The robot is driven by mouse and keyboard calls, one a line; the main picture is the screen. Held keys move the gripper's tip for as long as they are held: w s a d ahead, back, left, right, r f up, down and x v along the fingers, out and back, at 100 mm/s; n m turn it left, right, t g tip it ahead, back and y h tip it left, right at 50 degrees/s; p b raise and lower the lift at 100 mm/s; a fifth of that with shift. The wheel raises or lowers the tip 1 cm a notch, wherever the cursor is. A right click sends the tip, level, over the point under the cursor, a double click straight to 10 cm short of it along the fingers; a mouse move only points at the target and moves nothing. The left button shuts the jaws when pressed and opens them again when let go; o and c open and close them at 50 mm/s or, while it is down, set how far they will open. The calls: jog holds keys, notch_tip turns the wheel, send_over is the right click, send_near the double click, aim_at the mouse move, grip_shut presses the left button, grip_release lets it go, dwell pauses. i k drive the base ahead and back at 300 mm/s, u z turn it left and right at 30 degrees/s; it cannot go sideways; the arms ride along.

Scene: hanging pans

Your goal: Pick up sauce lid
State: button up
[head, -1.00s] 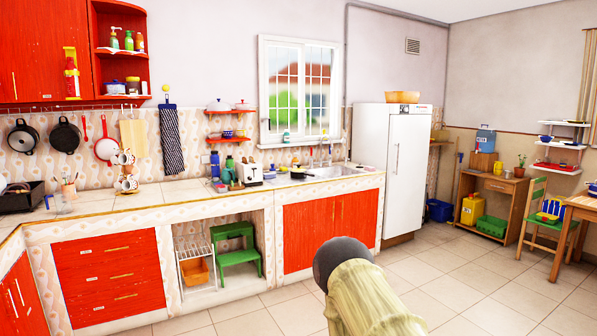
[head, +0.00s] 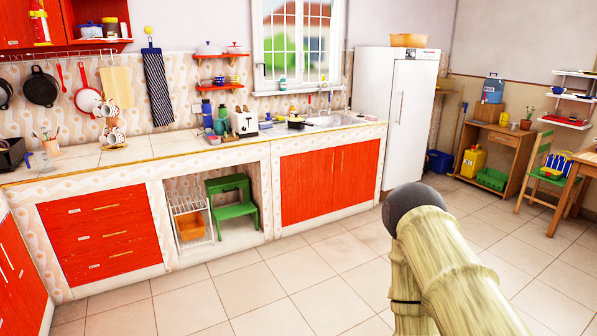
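I cannot pick out a sauce lid for certain. A white lidded pot or lid (head: 208,48) and a smaller one with a red knob (head: 235,48) sit on the upper red wall shelf, left of the window. They are too small to tell more. A dark pan or lid (head: 296,123) lies on the counter left of the sink. My arm, pale with a dark rounded joint, shows at the lower right, over the floor and well short of the counter. My gripper is not in view.
The tiled counter (head: 140,155) runs along the wall, with a mug rack (head: 112,125), bottles and a toaster (head: 244,124). Pans (head: 41,88) hang at the left. A green step stool (head: 231,203) stands beneath. The fridge (head: 398,120) is at the right. The floor (head: 260,280) ahead is clear.

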aim_at(296, 118)
jog(key=z, duration=0.7)
jog(key=i, duration=2)
jog(key=z, duration=0.6)
jog(key=i, duration=1.8)
jog(key=u, duration=0.3)
jog(key=i, duration=1.4)
jog(key=u, duration=1.5)
jog(key=i, duration=0.85)
jog(key=u, duration=0.95)
